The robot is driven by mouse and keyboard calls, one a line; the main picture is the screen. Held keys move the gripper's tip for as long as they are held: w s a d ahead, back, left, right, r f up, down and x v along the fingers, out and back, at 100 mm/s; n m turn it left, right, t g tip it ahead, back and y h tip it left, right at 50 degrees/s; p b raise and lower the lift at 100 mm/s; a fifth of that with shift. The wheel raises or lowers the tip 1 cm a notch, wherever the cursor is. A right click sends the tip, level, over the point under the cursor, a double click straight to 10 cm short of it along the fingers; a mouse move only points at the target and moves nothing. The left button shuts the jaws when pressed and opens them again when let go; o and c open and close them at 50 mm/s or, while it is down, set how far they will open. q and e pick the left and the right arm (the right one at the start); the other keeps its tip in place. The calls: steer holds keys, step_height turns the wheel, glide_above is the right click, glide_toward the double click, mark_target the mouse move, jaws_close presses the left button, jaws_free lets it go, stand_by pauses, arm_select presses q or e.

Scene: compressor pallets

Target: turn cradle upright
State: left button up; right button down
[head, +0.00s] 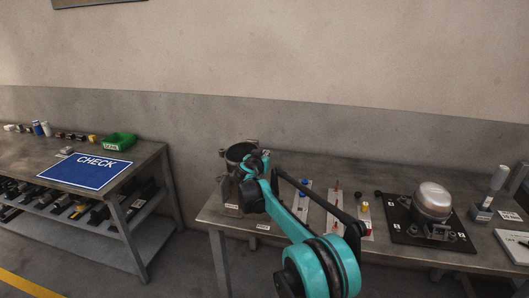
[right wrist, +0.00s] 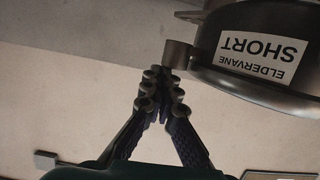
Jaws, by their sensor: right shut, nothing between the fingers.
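The cradle (head: 236,153) is a dark grey metal, round open body with lugs, at the left end of the right-hand table. In the right wrist view the cradle (right wrist: 225,70) fills the upper right, with a white label reading "ELDERVANE SHORT" upside down in that picture. I cannot tell for sure which way up it stands. My right gripper (right wrist: 163,78) is shut and empty, its fingertips close to a lug of the cradle; contact is unclear. In the head view my right gripper (head: 262,160) is beside the cradle and partly hides it. My left gripper is not in view.
Right of my arm stand a white strip with red pins (head: 334,212), a black plate (head: 402,228) bearing a silver compressor (head: 433,200), and a grey-handled tool (head: 493,187). On the left table are a blue CHECK mat (head: 86,171) and a green bin (head: 119,141).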

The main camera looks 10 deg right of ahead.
steer(key=shift+w+f, duration=0.15)
steer(key=shift+f, duration=0.1)
steer(key=shift+a, duration=0.1)
steer(key=v, duration=1.1)
steer(key=s+d+f+g+y, duration=0.1)
steer(key=s+d, duration=0.2)
steer(key=s, duration=0.4)
steer(key=s+d+n+g, duration=0.15)
steer(key=s+d, duration=0.25)
steer(key=s, duration=0.4)
steer(key=s+d+f+g+y, duration=0.1)
steer(key=s+d+g, duration=0.15)
steer(key=s, duration=0.45)
steer(key=s+f+n+y, duration=0.1)
steer(key=s+f, duration=0.3)
steer(key=s, duration=0.3)
steer(key=s+a+f+n+g+y, duration=0.1)
steer(key=s+f, duration=0.3)
steer(key=s, duration=0.4)
steer(key=s+f+n+g+y, duration=0.1)
steer(key=s+f+y, duration=0.1)
steer(key=s+f, duration=0.2)
steer(key=s, duration=0.3)
steer(key=shift+s+a+f, duration=0.2)
steer(key=shift+s, duration=0.2)
